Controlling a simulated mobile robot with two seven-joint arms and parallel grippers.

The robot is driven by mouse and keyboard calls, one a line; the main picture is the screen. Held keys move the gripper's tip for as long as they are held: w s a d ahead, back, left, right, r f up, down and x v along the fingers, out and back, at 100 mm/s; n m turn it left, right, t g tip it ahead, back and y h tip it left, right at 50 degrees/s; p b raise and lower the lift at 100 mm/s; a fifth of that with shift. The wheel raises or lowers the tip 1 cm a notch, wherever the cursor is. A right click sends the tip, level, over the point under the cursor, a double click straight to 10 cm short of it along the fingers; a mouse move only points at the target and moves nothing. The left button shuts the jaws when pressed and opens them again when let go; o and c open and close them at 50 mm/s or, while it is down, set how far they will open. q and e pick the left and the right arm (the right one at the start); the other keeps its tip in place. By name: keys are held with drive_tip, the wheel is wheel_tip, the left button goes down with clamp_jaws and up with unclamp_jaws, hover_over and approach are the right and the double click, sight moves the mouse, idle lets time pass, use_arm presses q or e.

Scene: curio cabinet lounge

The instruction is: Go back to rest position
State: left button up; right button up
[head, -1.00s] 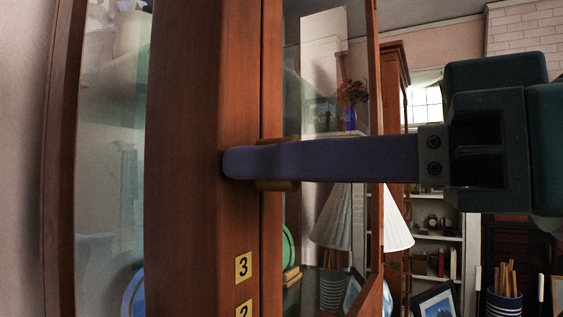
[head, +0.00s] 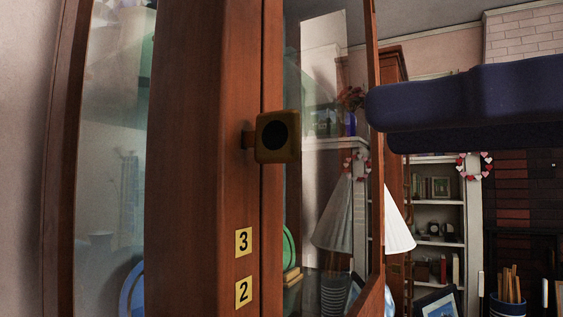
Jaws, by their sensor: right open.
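My right gripper (head: 378,120) shows at the right of the head view. Its dark blue fingers come in from the right edge, one a little below the other, with nothing seen between them. The fingertips are to the right of the cabinet's brass knob (head: 277,137) and apart from it. The knob sits on the wooden cabinet frame (head: 195,150). The gripper's body is out of the picture. My left gripper is not in view.
A glass cabinet door (head: 374,200) stands at an angle right of the knob. Number plates 3 (head: 243,242) and 2 (head: 243,292) are on the frame. Behind are a white lampshade (head: 398,228), a bookshelf (head: 438,205) and a striped pot (head: 507,306).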

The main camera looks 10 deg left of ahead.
drive_tip(key=d+f+m+t+h+p, duration=0.1)
drive_tip(key=d+f+m+h+p, duration=0.15)
drive_tip(key=f+h+p, duration=0.2)
drive_tip(key=d+f+m+t+h+p, duration=0.1)
drive_tip(key=d+f+m+h+p, duration=0.1)
drive_tip(key=f+m+h+p, duration=0.3)
drive_tip(key=s+d+f+m+g+h+p, duration=0.25)
drive_tip(key=s+d+h+p, duration=0.2)
drive_tip(key=s, duration=0.25)
drive_tip(key=s+d+f+m+g+h+p, duration=0.2)
drive_tip(key=s+d+f+h+p, duration=0.15)
drive_tip(key=s+d+p, duration=0.2)
wheel_tip(320, 180, up, 35)
drive_tip(key=p, duration=3.5)
drive_tip(key=shift+d+r, duration=0.15)
drive_tip(key=shift+d, duration=0.1)
drive_tip(key=shift+t+y, duration=0.25)
